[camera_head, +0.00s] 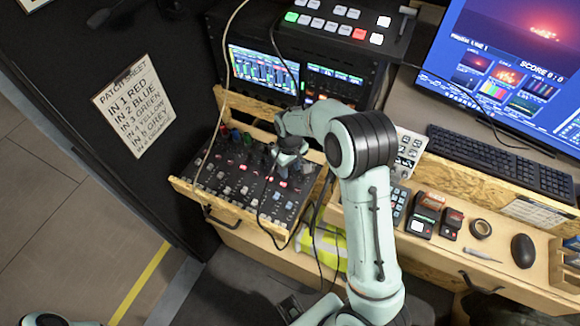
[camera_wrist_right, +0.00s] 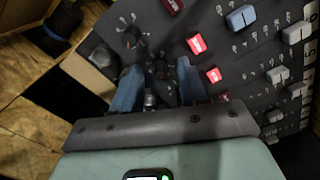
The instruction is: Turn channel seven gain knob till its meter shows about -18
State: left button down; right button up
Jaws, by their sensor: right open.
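The mixer panel (camera_head: 215,172) lies in a wooden drawer, with rows of knobs, faders and lit red buttons. My right gripper (camera_head: 290,158) is over its upper right part. In the right wrist view, its two blue fingers (camera_wrist_right: 158,84) are open and apart, with a small dark knob (camera_wrist_right: 160,68) between or just beyond their tips. I cannot tell whether they touch it. Another dark knob (camera_wrist_right: 130,38) stands to the left. Channel numbers are too small to read, so channel seven is not certain. The meter screen (camera_head: 262,72) shows green and blue bars; its values are unreadable.
A black switcher (camera_head: 340,22) with coloured buttons sits above the screens. A monitor (camera_head: 500,60), keyboard (camera_head: 490,160) and mouse (camera_head: 523,250) are at right. Thin cables cross the mixer. A patch sheet (camera_head: 135,105) hangs at left. Floor at lower left is clear.

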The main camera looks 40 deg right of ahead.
jog(key=shift+c, duration=0.2)
grip_shut()
jog(key=shift+m, duration=0.4)
jog(key=m, duration=0.3)
jog(key=shift+m, duration=0.4)
jog(key=m+p, duration=0.1)
jog(key=m, duration=0.3)
jog(key=m+p, duration=0.1)
jog(key=m, duration=0.4)
jog(key=shift+r+m+p, duration=0.1)
jog(key=shift+m+p, duration=0.2)
jog(key=shift+m, duration=0.1)
pick_arm(q)
jog(key=w+r+p, duration=0.1)
jog(key=w+r, duration=0.3)
jog(key=r, duration=0.1)
jog(key=shift+r+t+p, duration=0.25)
jog(key=shift+t+p, duration=0.05)
jog(key=shift+p, duration=0.05)
pick_arm(e)
jog(key=shift+m, duration=2.6)
pick_arm(q)
jog(key=shift+w, duration=0.1)
